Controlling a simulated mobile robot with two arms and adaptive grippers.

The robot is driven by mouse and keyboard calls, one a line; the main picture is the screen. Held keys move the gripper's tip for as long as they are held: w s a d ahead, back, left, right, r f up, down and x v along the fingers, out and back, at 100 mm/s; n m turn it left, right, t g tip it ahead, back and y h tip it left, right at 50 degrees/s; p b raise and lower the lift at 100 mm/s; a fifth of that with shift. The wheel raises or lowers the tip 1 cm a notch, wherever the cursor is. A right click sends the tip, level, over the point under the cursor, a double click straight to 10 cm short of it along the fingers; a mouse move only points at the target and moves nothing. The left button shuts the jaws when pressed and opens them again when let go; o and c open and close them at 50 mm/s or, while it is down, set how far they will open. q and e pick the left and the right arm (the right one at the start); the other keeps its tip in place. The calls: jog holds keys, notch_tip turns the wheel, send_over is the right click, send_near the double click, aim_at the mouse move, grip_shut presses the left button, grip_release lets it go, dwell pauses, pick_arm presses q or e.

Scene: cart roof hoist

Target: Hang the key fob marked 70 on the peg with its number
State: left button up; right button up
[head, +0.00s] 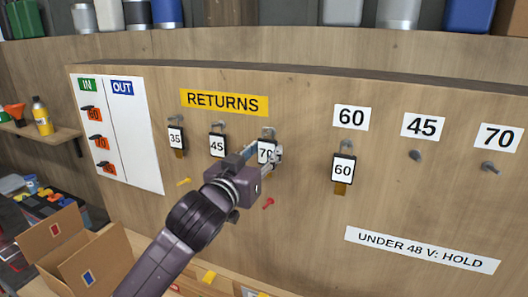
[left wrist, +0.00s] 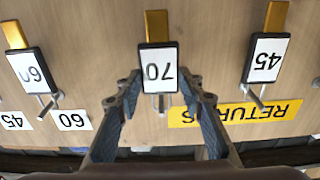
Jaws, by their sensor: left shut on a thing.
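The black-framed key fob marked 70 (head: 265,152) is at the third peg (head: 268,131) under the yellow RETURNS sign. It also shows upside down in the left wrist view (left wrist: 158,72), with a brass tab beyond it and the peg at its near end. My left gripper (head: 264,158) is shut on this fob, one finger at each side edge; the fingers partly cover it in the head view. The bare peg (head: 490,167) under the white 70 sign (head: 499,136) is at the far right. My right gripper is not in view.
The 45 peg (head: 415,155) is bare. Red (head: 268,203) and yellow (head: 184,182) pegs stick out below. An open cardboard box (head: 60,245) stands lower left.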

pick_arm(q)
jog(key=s, duration=0.1)
jog(key=s+a+p, duration=0.1)
jog(key=s+r, duration=0.1)
jog(key=s, duration=0.1)
jog(key=shift+s+a+r+p, duration=0.1)
jog(key=shift+a+p, duration=0.25)
jog(key=shift+a, duration=0.05)
dwell(0.4)
jog(key=p+v, duration=0.1)
jog(key=v, duration=0.4)
dwell(1.5)
